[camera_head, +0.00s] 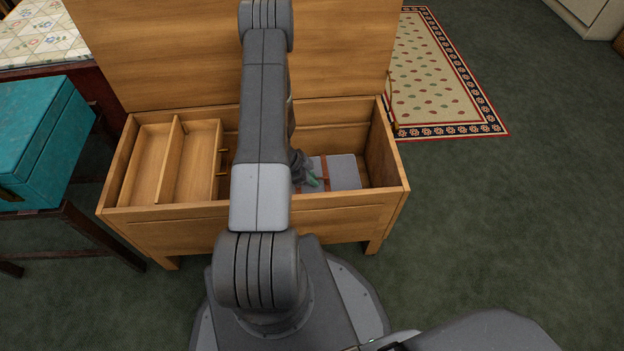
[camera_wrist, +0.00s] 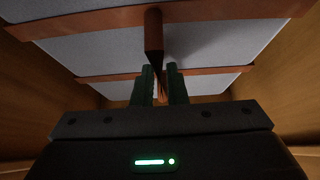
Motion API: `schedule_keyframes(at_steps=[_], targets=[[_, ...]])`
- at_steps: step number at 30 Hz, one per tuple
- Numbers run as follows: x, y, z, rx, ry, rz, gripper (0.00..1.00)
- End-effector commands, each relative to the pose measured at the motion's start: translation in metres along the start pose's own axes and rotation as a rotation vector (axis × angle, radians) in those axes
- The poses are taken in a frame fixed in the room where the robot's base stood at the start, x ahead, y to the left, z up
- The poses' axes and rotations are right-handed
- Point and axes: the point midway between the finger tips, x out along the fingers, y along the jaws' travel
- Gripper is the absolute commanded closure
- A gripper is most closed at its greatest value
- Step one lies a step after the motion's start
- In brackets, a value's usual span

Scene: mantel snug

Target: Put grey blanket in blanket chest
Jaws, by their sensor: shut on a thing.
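The blanket chest (camera_head: 345,222) is a wooden box with its lid raised at the back. The grey blanket (camera_head: 345,172), bound with brown straps, is within the walls of its right-hand open part. My arm covers the blanket's left side, and I cannot tell whether it rests on the chest floor. My gripper (camera_head: 313,180) reaches down into the chest. In the wrist view, its green fingers (camera_wrist: 161,88) are shut on the brown strap handle of the blanket (camera_wrist: 215,48), with wooden walls at both sides.
A wooden divided tray (camera_head: 147,165) fills the chest's left end. A teal box (camera_head: 45,140) on a dark stand is close by on the left. A patterned rug (camera_head: 435,75) lies behind right. The green floor on the right is clear.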

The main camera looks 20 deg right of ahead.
Motion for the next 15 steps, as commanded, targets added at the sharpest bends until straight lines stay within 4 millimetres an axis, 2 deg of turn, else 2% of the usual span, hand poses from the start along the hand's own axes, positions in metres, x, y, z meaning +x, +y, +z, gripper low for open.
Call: schedule_keyframes(at_steps=[6,7,10,15], targets=[[0.0005,-0.0004,0.0001,0.0,0.001,0.0,1.0],[0.0012,0.0,0.0008,0.0,0.0,0.0,0.86],[0.0007,-0.0001,0.0005,0.0,0.0,0.0,0.66],[0.0006,-0.0001,0.0004,0.0,0.0,0.0,0.66]])
